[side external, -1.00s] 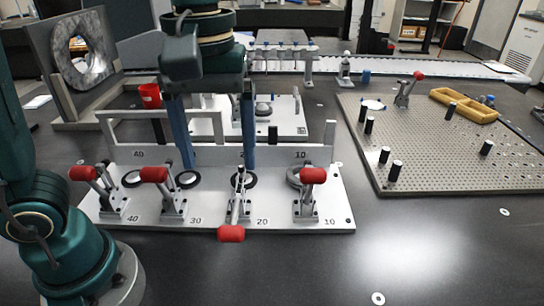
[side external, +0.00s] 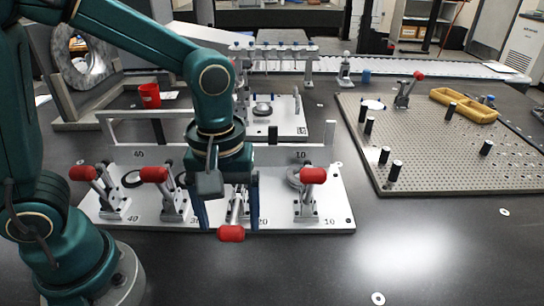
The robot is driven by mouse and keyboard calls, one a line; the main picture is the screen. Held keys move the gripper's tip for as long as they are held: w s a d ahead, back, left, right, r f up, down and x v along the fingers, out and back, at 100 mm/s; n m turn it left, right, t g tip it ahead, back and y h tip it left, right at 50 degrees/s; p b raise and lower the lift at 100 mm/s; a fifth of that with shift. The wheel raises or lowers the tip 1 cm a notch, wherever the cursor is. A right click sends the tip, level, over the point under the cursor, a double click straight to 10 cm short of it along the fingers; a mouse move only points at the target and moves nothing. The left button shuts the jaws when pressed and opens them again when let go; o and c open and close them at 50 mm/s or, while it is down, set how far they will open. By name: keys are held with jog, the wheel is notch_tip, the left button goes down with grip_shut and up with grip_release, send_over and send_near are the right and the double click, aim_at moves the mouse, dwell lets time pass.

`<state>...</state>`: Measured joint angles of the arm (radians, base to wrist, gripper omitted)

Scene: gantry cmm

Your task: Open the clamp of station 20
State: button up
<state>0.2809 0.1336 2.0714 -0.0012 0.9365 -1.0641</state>
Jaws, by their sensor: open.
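The station 20 clamp (side external: 236,210) stands on the white fixture plate (side external: 280,222). Its red-tipped handle (side external: 231,233) points down toward the camera, low at the plate's front edge, unlike the other handles. My gripper (side external: 228,213) is open, its two blue fingers pointing down on either side of this clamp in the picture. I cannot tell whether they touch it. My gripper's body hides the upper part of the clamp and the ring behind it.
The station 10 clamp (side external: 308,195) stands close on the right, with its handle raised. The station 30 clamp (side external: 168,195) and station 40 clamp (side external: 108,195) stand to the left, handles raised. A perforated plate (side external: 430,150) lies at right. The front table is mostly clear.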

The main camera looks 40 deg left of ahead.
jog(key=shift+f, duration=1)
jog(key=shift+c, duration=0.3)
grip_shut()
